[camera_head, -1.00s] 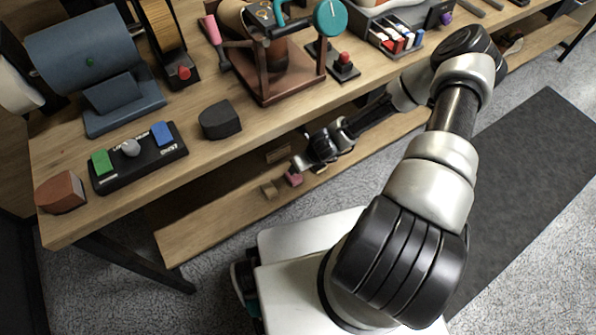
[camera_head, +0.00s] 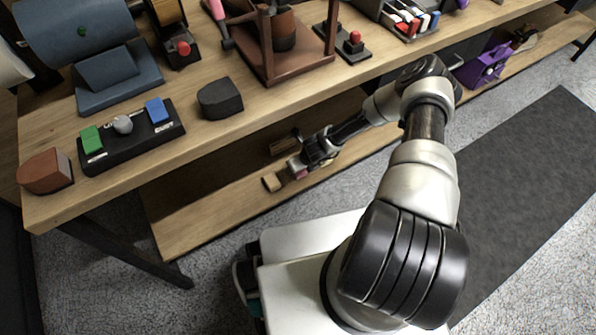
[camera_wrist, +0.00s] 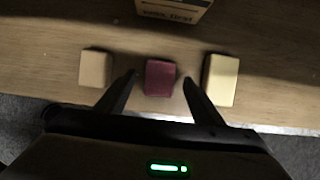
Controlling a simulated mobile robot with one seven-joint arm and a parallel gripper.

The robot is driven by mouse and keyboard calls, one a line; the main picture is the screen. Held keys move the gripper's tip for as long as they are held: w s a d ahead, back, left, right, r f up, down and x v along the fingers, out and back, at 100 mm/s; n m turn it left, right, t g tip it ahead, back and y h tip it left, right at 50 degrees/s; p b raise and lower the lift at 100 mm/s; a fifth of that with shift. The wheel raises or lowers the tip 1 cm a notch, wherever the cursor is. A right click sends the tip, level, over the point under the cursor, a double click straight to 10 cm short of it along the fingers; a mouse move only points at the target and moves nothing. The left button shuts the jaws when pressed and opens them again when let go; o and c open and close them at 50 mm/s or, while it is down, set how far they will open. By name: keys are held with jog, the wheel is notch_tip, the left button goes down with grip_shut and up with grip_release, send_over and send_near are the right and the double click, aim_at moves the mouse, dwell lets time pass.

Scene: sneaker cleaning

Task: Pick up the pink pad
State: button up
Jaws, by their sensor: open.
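The pink pad (camera_wrist: 160,77) lies on the lower wooden shelf, dark pink in the dim light of the wrist view. It sits between a tan block on its left and a pale yellow block on its right. My gripper (camera_wrist: 158,80) is open, with one finger to each side of the pad near its front edge. I cannot tell whether the fingers touch it. In the head view my gripper (camera_head: 297,168) reaches in over the lower shelf, and only a small bit of pink shows at its tip.
The tan block (camera_wrist: 95,68) and pale yellow block (camera_wrist: 221,79) stand close on either side. A box with print (camera_wrist: 174,10) is behind. The upper bench top (camera_head: 265,105) overhangs the lower shelf (camera_head: 190,222). A purple object (camera_head: 486,66) stands farther right on the shelf.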

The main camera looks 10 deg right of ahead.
jog(key=shift+w+a+f, duration=0.1)
jog(key=shift+w+f, duration=0.15)
jog(key=shift+f, duration=0.4)
jog(key=c, duration=1.1)
jog(key=shift+r, duration=0.2)
